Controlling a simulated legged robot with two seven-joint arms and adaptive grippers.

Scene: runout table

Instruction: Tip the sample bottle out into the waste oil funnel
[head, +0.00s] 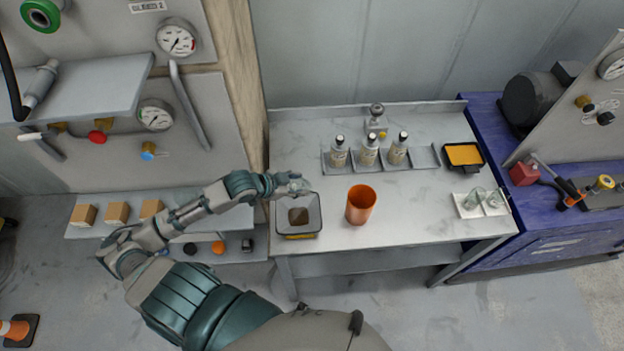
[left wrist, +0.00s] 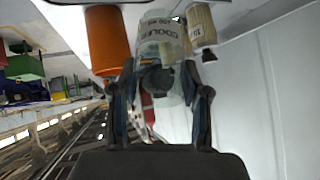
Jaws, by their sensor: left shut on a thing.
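My left gripper (head: 283,185) is shut on a clear sample bottle (head: 299,187). It holds the bottle above the far edge of a square, dark-rimmed waste oil funnel (head: 317,222) with a brownish inside. In the left wrist view the clear bottle (left wrist: 178,112) lies between the two fingers. My right gripper is not in view.
An orange cup (head: 361,205) stands close right of the funnel. Behind are capped bottles (head: 368,151) in a grey rack (head: 424,157). A yellow-lined tray (head: 464,155) and a white tray with glassware (head: 466,211) lie at the right. The table (head: 420,210) is clear right of the cup.

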